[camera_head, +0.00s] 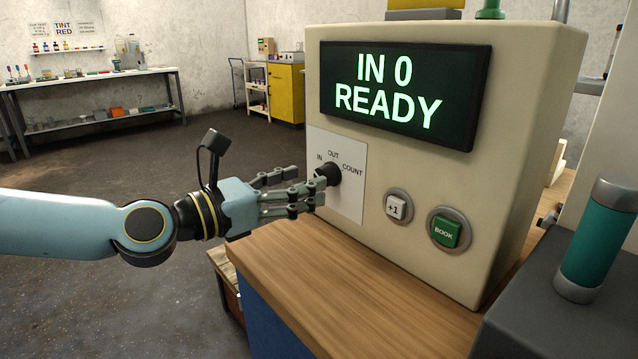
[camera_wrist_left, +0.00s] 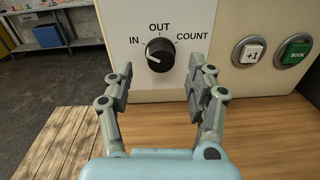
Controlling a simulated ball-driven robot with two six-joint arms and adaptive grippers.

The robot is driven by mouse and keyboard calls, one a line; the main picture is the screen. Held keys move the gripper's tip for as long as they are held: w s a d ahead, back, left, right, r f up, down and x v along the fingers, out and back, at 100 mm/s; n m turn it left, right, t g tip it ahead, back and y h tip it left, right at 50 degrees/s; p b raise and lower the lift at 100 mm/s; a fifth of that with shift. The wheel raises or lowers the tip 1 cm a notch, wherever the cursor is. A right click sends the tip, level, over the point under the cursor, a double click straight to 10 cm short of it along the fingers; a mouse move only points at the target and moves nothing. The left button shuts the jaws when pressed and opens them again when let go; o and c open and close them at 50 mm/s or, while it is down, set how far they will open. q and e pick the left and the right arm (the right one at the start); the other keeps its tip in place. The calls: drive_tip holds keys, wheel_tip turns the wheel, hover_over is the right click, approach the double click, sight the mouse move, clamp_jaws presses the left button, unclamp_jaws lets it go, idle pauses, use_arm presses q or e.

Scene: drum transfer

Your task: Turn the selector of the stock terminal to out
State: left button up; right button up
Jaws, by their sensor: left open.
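The beige stock terminal (camera_head: 400,170) stands on a wooden bench. Its screen (camera_head: 405,92) reads "IN 0 READY". The black selector knob (camera_head: 328,174) sits on a white plate marked IN, OUT and COUNT. In the left wrist view the knob (camera_wrist_left: 160,55) has its white mark toward the IN side. My left gripper (camera_head: 308,195) is open in front of the knob. In the left wrist view its two fingers (camera_wrist_left: 162,78) stand apart on either side below the knob, with nothing between them. The head view does not show clearly whether a finger touches the knob. My right gripper is not in view.
A white +1 button (camera_head: 395,208) and a green BOOK button (camera_head: 445,232) are right of the selector. The wooden bench top (camera_head: 340,290) is clear in front of the terminal. A teal cylinder (camera_head: 597,243) stands at the right. Shelves (camera_head: 95,100) line the far wall.

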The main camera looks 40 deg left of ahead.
sight(326, 176)
use_arm(q)
drive_tip(key=shift+w+d+r, duration=0.1)
drive_tip(key=shift+w+r, duration=0.05)
drive_tip(key=shift+w, duration=1)
drive_tip(key=shift+w+d, duration=0.2)
drive_tip(key=shift+w, duration=0.5)
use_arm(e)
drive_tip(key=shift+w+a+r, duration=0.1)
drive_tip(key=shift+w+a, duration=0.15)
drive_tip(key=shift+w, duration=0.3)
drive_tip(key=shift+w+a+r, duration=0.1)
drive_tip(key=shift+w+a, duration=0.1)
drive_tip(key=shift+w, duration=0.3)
use_arm(q)
drive_tip(key=shift+c, duration=0.3)
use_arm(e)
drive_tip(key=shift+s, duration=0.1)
use_arm(q)
drive_tip(key=shift+c, duration=1.1)
drive_tip(key=c, duration=0.9)
drive_tip(key=shift+o, duration=0.2)
drive_tip(key=shift+p, duration=0.3)
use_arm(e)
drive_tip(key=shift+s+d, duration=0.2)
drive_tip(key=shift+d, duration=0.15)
